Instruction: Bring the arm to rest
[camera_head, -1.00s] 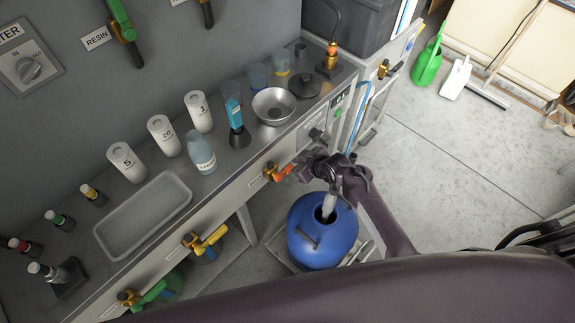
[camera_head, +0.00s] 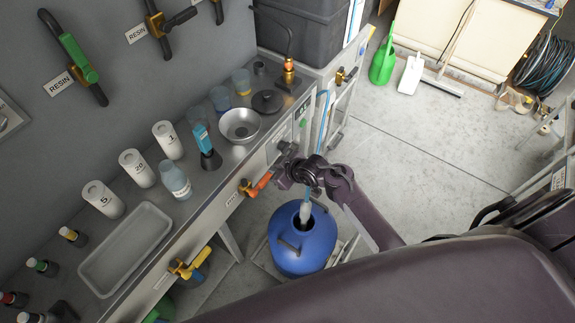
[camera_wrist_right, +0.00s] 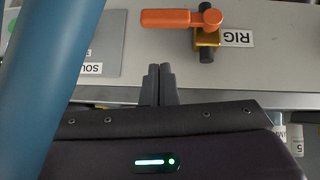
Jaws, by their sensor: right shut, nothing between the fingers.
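My right gripper (camera_head: 283,178) is shut and empty in front of the counter, close to the orange-handled valve (camera_head: 262,182). In the right wrist view its fingertips (camera_wrist_right: 159,70) sit together below the valve (camera_wrist_right: 187,19), with a visible gap to it. The valve's label reads RIG, and its orange handle lies sideways along the counter front. My right arm reaches in from the lower right, over the blue drum (camera_head: 284,255). A pale hose end (camera_head: 305,212) stands in the drum's opening. My left gripper is out of view.
The steel counter (camera_head: 190,215) holds a tray, white bottles, cups and a metal bowl (camera_head: 239,125). A blue tube (camera_wrist_right: 50,75) crosses close by on the left of the wrist view. Open floor (camera_head: 410,150) lies to the right.

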